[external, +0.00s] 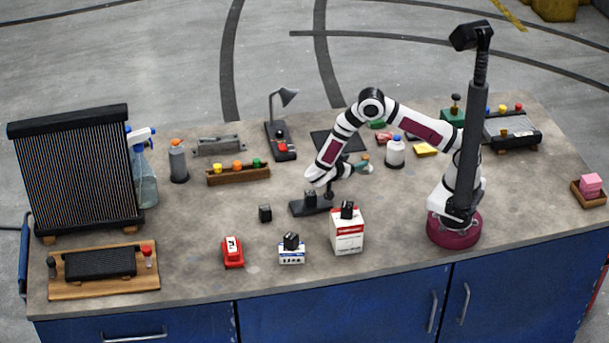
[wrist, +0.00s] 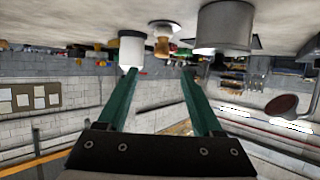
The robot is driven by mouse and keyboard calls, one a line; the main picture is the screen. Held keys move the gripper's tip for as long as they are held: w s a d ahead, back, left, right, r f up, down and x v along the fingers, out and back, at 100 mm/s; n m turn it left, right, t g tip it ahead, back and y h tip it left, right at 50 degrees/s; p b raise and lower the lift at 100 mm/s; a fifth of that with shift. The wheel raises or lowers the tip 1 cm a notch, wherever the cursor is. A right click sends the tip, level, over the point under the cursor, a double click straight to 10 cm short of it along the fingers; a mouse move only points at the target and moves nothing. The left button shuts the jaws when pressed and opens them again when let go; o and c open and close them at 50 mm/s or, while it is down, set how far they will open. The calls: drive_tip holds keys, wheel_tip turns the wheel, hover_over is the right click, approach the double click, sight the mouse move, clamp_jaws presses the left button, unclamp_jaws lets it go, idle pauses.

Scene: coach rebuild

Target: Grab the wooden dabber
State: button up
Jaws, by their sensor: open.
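In the wrist view, which looks upside down, a small brown wooden piece with a rounded shape, apparently the wooden dabber (wrist: 162,40), stands on the worktop beyond my fingertips, roughly in line with the gap. My gripper (wrist: 160,73) has its two green fingers spread wide, with nothing between them. In the external view my gripper (external: 362,168) is low over the middle of the bench, pointing right. I cannot clearly make out the dabber there.
A white bottle (external: 395,151) stands close to my gripper; a white container (wrist: 132,48) is beside the dabber in the wrist view. A grey cylinder (wrist: 225,27) is on its other side. A red-and-white box (external: 347,235) stands in front.

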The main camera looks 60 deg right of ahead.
sight(365, 156)
drive_tip(key=x, duration=0.9)
drive_tip(key=shift+w+d+f, duration=0.15)
drive_tip(key=shift+d+f, duration=0.1)
clamp_jaws()
